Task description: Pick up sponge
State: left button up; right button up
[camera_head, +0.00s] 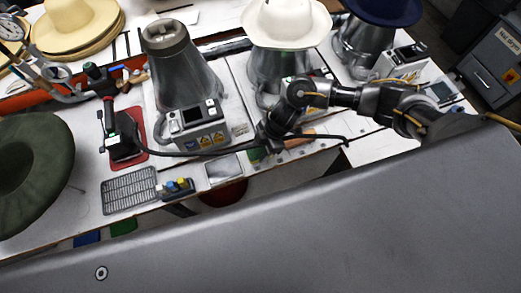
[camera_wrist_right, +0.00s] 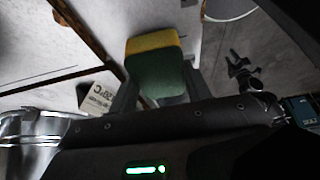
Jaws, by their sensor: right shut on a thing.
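A yellow and green sponge (camera_wrist_right: 155,68) shows in the right wrist view, between the two fingers of my right gripper (camera_head: 264,144). The gripper is shut on it, and the sponge sticks out beyond the fingers. In the head view my right arm comes in from the right, with the gripper at the front edge of the table, in front of the white-hat press. A small green patch shows under the gripper there; I cannot tell if it is the sponge. My left gripper is not in view.
A cone-shaped metal press (camera_head: 178,72) with a control box (camera_head: 196,125) stands left of the gripper. A white hat (camera_head: 286,22) sits on the press behind it. A black iron (camera_head: 122,142) rests on a red pad. A dark green hat (camera_head: 35,170) is at far left.

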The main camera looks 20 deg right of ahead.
jog(key=s+r, duration=1.2)
jog(key=s, duration=0.2)
jog(key=shift+p, duration=0.35)
jog(key=shift+a, duration=0.1)
jog(key=shift+o, duration=1.1)
jog(key=shift+c, duration=0.8)
jog(key=shift+w+f, duration=0.1)
jog(key=shift+w, duration=0.1)
jog(key=w+d+r+m+t+b, duration=0.1)
jog(key=w+d+r+m+b, duration=0.1)
jog(key=w+d+m+b, duration=0.1)
jog(key=w+d+r+m+t+h+b, duration=0.1)
jog(key=w+d+r+m+b, duration=0.2)
jog(key=w, duration=0.5)
jog(key=w+d+r+m+t+h+b, duration=0.1)
jog(key=w+d+r+m+t+b, duration=0.1)
jog(key=w+d+m, duration=0.3)
jog(key=shift+w+r+m+b, duration=0.4)
jog(key=shift+r+m+b, duration=0.1)
jog(key=shift+m, duration=0.5)
